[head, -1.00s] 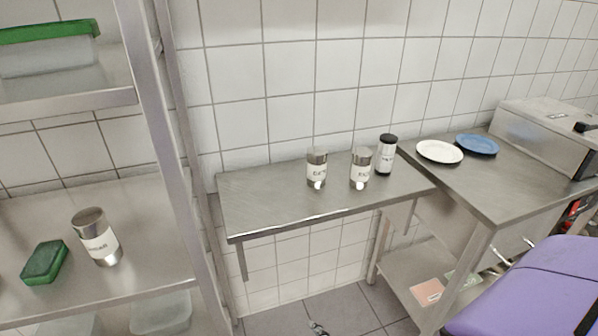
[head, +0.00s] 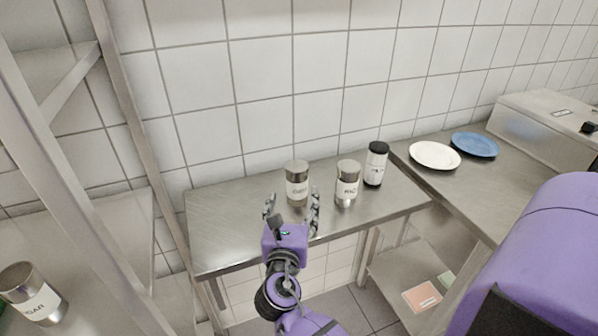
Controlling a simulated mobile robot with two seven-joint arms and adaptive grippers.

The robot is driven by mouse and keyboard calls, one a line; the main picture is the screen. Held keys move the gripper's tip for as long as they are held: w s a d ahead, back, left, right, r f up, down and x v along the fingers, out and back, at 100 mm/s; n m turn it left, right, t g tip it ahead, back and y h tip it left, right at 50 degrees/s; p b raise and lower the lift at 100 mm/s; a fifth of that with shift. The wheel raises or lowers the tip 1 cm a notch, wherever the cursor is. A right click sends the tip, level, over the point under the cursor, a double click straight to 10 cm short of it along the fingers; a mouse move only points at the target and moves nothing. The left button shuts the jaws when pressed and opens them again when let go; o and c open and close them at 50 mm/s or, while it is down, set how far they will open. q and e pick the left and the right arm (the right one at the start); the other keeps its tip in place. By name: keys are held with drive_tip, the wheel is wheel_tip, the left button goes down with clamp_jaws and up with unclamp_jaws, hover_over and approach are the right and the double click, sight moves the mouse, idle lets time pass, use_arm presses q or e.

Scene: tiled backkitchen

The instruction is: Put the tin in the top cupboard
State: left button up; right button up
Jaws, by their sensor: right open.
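Two silver tins with white labels stand upright on the steel wall shelf (head: 225,222), a left tin (head: 297,190) and a right tin (head: 347,190). A third tin (head: 32,292), its label partly readable as sugar, is on the rack at the lower left. I cannot tell which tin the task means. My right gripper (head: 291,205) is open and empty at the shelf's front, its fingers pointing towards the left tin, one to each side of it in the picture. Contact cannot be told. My left gripper and a top cupboard are not in view.
A white jar with a black lid (head: 375,165) stands right of the tins. A white plate (head: 434,156) and a blue plate (head: 474,145) lie on the right counter (head: 480,190). A metal rack post (head: 135,130) rises at left. The shelf's left part is clear.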

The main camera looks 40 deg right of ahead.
sight(296, 189)
drive_tip(key=shift+x, duration=1.7)
drive_tip(key=x, duration=0.4)
drive_tip(key=shift+w+d+p, duration=0.15)
drive_tip(key=shift+d+p, duration=0.25)
drive_tip(key=c, duration=1.4)
drive_tip(key=shift+c, duration=0.9)
drive_tip(key=shift+r, duration=0.1)
